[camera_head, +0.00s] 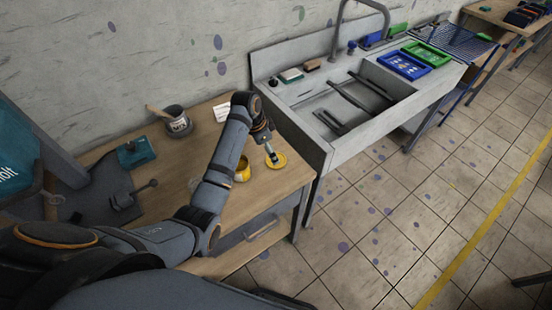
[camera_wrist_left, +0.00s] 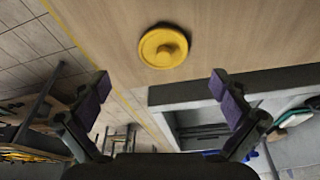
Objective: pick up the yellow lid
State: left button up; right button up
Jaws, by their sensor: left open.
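The yellow lid (camera_head: 281,161) lies flat near the right edge of the wooden table, and its round central knob shows in the wrist view (camera_wrist_left: 163,47). My left gripper (camera_head: 271,154) is just above the lid in the head view and partly covers it. In the wrist view its fingers (camera_wrist_left: 160,87) are spread apart with nothing between them. The lid shows above the fingertips there, apart from both. A yellow pot (camera_head: 243,172) stands left of the lid, partly hidden by my left arm. My right gripper is not in view.
The wooden table (camera_head: 185,170) also holds a dark pot with a brush (camera_head: 178,122), a teal box (camera_head: 135,153) and a white card (camera_head: 222,112). A grey sink unit (camera_head: 318,145) stands close to the table's right side. Tiled floor is open at the lower right.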

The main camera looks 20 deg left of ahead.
pick_arm(q)
jog(key=f, duration=0.1)
jog(key=w+f+p, duration=0.1)
jog(key=shift+w+d+f, duration=0.2)
jog(key=shift+d+f, duration=0.2)
jog(key=x, duration=0.3)
jog(key=shift+f, duration=0.2)
jog(key=shift+r, duration=0.1)
jog(key=c, duration=1)
jog(key=shift+s, duration=0.15)
jog(key=c, duration=0.5)
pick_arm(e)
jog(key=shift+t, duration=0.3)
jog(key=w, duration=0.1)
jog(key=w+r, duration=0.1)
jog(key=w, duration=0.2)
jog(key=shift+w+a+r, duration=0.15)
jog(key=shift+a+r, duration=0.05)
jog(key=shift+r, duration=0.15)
pick_arm(q)
jog(key=shift+s, duration=0.1)
jog(key=shift+c, duration=0.2)
